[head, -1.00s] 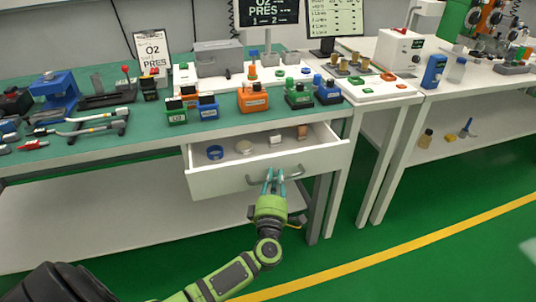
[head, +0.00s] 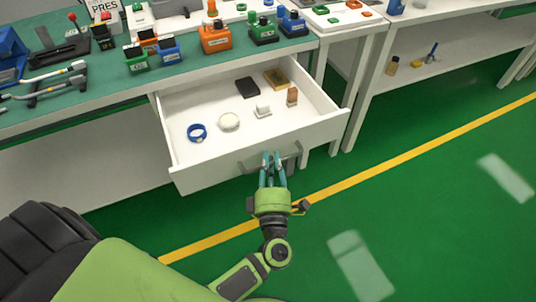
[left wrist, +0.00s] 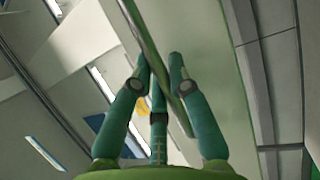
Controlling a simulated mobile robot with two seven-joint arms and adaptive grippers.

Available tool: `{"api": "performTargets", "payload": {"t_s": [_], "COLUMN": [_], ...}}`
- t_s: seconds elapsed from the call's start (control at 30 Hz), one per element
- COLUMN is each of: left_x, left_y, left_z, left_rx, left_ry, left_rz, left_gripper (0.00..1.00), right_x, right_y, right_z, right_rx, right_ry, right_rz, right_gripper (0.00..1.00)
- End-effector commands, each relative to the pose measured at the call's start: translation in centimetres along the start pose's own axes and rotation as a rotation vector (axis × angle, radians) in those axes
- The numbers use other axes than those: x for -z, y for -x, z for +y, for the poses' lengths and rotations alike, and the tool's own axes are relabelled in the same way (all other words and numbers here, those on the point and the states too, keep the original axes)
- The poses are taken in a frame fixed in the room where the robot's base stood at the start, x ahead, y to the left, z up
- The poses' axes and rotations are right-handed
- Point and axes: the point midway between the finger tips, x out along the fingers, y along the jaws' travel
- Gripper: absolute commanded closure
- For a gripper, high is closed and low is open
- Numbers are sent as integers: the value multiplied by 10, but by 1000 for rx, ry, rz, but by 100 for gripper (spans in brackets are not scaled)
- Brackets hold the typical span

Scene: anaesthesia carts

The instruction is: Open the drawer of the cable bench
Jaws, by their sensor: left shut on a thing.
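The white drawer (head: 215,168) of the cable bench (head: 110,88) stands well out from under the green top. Its grey bar handle (head: 290,150) is on the front panel. My left gripper (head: 272,160) is shut on the handle, and its teal fingers partly hide it. In the left wrist view the fingers (left wrist: 155,80) close around the bar (left wrist: 150,45). Inside the drawer lie a blue ring (head: 197,132), a cream round item (head: 229,121), a small white item (head: 263,111), an orange-brown block (head: 292,96), a black block (head: 247,87) and a yellowish box (head: 276,79). My right gripper is not in view.
Orange (head: 215,38), green (head: 263,31) and blue (head: 293,23) labelled blocks stand along the bench top edge. Grey cable-like tools (head: 45,82) lie at left. A white table (head: 440,25) stands at right. The green floor in front is clear.

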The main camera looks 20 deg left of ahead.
Motion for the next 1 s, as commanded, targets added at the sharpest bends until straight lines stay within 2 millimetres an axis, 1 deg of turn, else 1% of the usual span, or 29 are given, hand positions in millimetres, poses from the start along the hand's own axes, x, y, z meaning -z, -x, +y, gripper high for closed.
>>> {"api": "performTargets", "payload": {"t_s": [0.3, 0.33, 0.37, 0.4, 0.77, 0.87, 1.0], "left_x": [0, 0, 0, 0, 0, 0, 0], "left_y": [0, 0, 0, 0, 3, 12, 39], "left_z": [0, 0, 0, 0, 0, -1, -2], "left_rx": [0, 0, 0, 0, 1, 2, 6], "left_ry": [-1, -1, -1, -1, 0, -1, -2], "left_rz": [1, 1, 1, 0, 0, -1, -1], "left_gripper": [100, 78, 66, 57, 57, 57, 57], "right_x": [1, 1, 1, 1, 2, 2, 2], "right_y": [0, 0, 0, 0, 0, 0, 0], "right_z": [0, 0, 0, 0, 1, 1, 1], "right_rx": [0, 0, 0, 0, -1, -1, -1], "right_ry": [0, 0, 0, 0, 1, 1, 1], "right_rz": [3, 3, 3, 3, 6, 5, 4], "right_gripper": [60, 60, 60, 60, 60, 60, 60]}}
